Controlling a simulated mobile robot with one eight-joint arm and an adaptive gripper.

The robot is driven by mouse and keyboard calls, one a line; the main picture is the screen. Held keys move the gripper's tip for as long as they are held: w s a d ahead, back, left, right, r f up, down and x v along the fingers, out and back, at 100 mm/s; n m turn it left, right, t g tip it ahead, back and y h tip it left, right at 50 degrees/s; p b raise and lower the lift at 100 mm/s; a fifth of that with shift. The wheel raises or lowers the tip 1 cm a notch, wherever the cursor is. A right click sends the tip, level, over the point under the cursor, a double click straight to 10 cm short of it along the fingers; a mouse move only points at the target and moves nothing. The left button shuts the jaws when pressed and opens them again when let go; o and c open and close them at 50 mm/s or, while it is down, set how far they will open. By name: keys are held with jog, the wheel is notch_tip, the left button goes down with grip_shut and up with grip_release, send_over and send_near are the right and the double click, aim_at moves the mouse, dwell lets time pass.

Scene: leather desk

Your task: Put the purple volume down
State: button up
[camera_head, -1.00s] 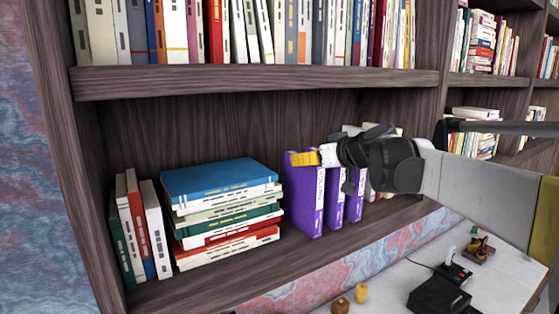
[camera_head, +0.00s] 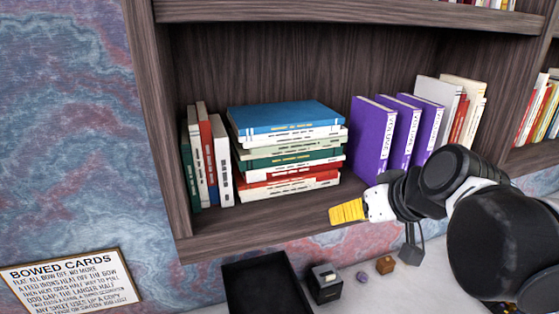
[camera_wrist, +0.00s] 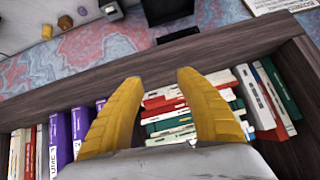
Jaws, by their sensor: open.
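Several purple volumes stand upright side by side on the shelf, the leftmost (camera_head: 372,138) next to a stack of books; in the wrist view a purple volume (camera_wrist: 61,140) shows left of my fingers. My gripper (camera_head: 345,211) is in front of the shelf's front edge, below and left of the purple volumes, apart from them. In the wrist view its yellow fingers (camera_wrist: 155,88) are spread with nothing between them.
A flat stack topped by a blue book (camera_head: 285,116) lies left of the volumes, with leaning books (camera_head: 221,160) further left. Below are a desk with a black tray (camera_head: 262,285), a small dark box (camera_head: 325,283) and a sign (camera_head: 75,284). The shelf's front strip (camera_head: 270,218) is bare.

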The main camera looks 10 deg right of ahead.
jog(key=s+a+f+m+g+h, duration=0.1)
jog(key=s+f+h, duration=0.1)
jog(key=s+f, duration=0.7)
notch_tip(320, 180, down, 2)
jog(key=shift+s+f+g, duration=0.15)
jog(key=shift+f+g, duration=0.05)
jog(key=shift+g, duration=0.1)
jog(key=shift+a, duration=0.1)
dwell(0.3)
notch_tip(320, 180, down, 39)
jog(key=b, duration=3.9)
jog(key=shift+f, duration=0.2)
